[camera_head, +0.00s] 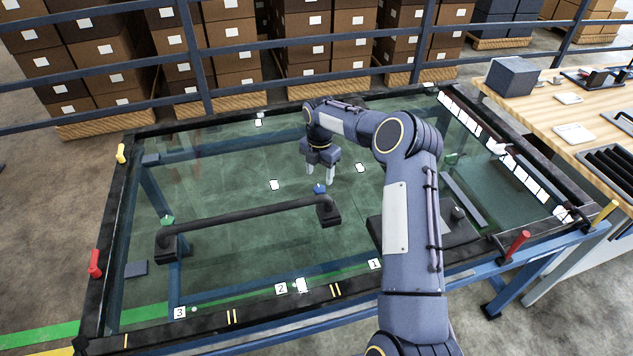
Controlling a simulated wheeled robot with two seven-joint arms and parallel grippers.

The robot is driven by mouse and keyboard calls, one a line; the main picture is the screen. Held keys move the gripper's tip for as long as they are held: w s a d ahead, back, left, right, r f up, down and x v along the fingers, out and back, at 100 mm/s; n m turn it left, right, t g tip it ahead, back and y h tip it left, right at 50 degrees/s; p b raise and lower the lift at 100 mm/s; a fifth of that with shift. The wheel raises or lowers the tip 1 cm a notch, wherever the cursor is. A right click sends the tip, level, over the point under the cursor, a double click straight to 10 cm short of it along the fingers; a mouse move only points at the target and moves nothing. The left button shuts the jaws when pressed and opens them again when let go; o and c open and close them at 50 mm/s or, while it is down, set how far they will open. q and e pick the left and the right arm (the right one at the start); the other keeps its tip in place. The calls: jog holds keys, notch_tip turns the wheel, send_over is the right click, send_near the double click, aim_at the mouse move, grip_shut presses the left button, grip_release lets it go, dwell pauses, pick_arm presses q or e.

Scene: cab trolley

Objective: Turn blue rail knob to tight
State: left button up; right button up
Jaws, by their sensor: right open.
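The blue rail knob (319,188) is a small blue piece just behind the right end of a dark rail (245,214) on the glass-topped trolley (150,315). My right gripper (320,178) points down right at the knob, with its two pale fingertips apart. The knob shows just below and between the fingertips. I cannot tell whether the fingers touch it. My left gripper is not in view.
A green knob (167,219) sits by the rail's left end. Red levers (94,263) and yellow levers (121,153) stand on the trolley's frame. A wooden bench (540,110) stands at the right. A railing (300,47) and stacked boxes are behind.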

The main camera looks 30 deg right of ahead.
aim_at(319, 188)
jog(key=shift+f+p, duration=0.45)
jog(key=shift+f, duration=2.3)
jog(key=c, duration=1)
